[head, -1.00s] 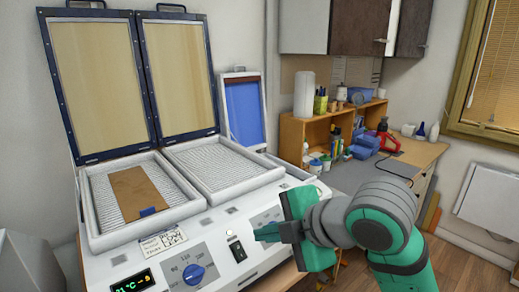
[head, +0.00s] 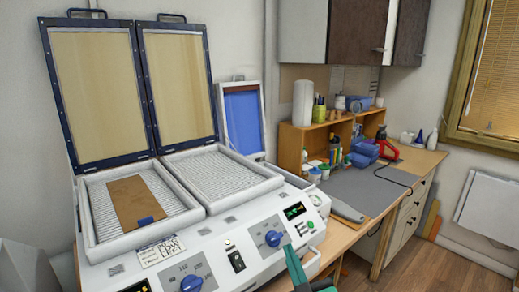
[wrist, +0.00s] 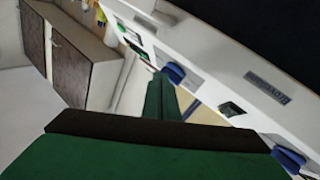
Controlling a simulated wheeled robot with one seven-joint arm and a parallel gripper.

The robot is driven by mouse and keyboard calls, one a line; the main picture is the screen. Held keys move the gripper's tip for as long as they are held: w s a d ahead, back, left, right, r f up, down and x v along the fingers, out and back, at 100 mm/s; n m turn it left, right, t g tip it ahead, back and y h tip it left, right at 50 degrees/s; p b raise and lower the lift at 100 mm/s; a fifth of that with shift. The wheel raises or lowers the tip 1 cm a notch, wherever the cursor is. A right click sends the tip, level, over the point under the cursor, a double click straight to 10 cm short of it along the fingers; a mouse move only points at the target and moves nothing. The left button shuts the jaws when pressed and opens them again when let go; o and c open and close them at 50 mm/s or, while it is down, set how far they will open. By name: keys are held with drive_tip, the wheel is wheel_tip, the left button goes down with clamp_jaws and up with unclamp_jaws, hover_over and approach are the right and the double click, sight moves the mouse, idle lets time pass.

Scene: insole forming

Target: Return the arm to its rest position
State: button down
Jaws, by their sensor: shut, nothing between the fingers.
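My gripper (head: 291,256) shows only as a green tip at the bottom edge of the head view, in front of the forming machine's right-hand controls. Most of my arm is out of that view. In the wrist view my gripper's green fingers (wrist: 162,92) are together and empty. The white forming machine (head: 215,240) stands at the left with both framed lids raised. A brown sheet with a blue tab (head: 135,203) lies in its left tray.
The machine's blue knobs (head: 272,238) are close to my gripper. To the right is a workbench (head: 345,188) with bottles, a shelf and a red tool. Open floor (head: 410,268) lies at the lower right.

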drive_tip(key=s+a+f+m+g+h, duration=0.1)
drive_tip(key=s+a+f+m+h, duration=0.2)
drive_tip(key=s+f, duration=0.7)
drive_tip(key=s+a+f+m+g+h, duration=0.1)
drive_tip(key=s+f+m+h, duration=0.3)
drive_tip(key=s+f, duration=0.6)
drive_tip(key=s+a+f+y, duration=0.1)
drive_tip(key=s+a+f, duration=0.1)
drive_tip(key=s, duration=0.9)
drive_tip(key=s+a+f+n+g+y, duration=0.1)
drive_tip(key=s+f, duration=0.4)
drive_tip(key=s, duration=0.6)
drive_tip(key=shift+a+n+g+y, duration=0.3)
drive_tip(key=shift+a+y, duration=0.35)
drive_tip(key=shift+y, duration=0.05)
